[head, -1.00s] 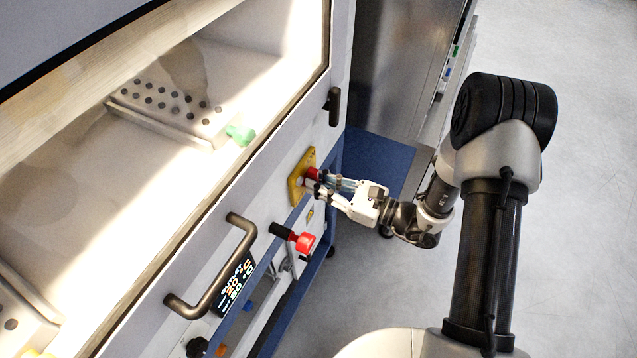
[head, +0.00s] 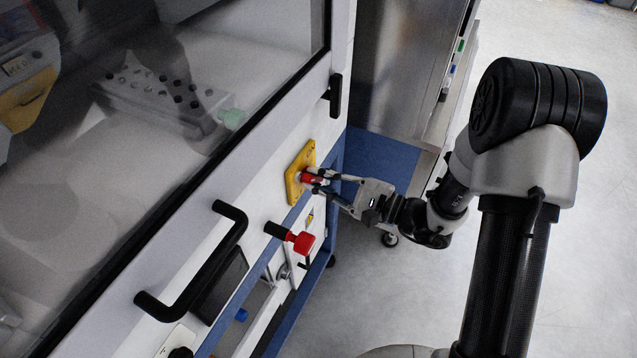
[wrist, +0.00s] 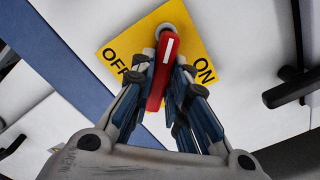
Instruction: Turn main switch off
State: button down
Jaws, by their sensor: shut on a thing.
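The main switch is a red handle (head: 308,178) on a yellow plate (head: 292,188) on the cabinet's front. My gripper (head: 320,181) is shut on the handle, coming in from the right. In the wrist view the red handle (wrist: 167,60), with a white mark, runs down between my fingers. The yellow plate (wrist: 128,38) there reads OFF to the left and ON to the right of the handle. The handle's lower end leans toward the OFF side, and my fingers partly cover it.
A dark display (head: 220,285) sits beside the bar handle. A steel cabinet (head: 405,70) stands behind. The floor on the right is clear.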

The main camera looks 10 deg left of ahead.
jog(key=n, duration=0.4)
jog(key=shift+n, duration=0.4)
jog(key=n, duration=0.3)
jog(key=shift+n, duration=0.4)
jog(key=c, duration=1.5)
grip_release()
jog(key=v, duration=0.6)
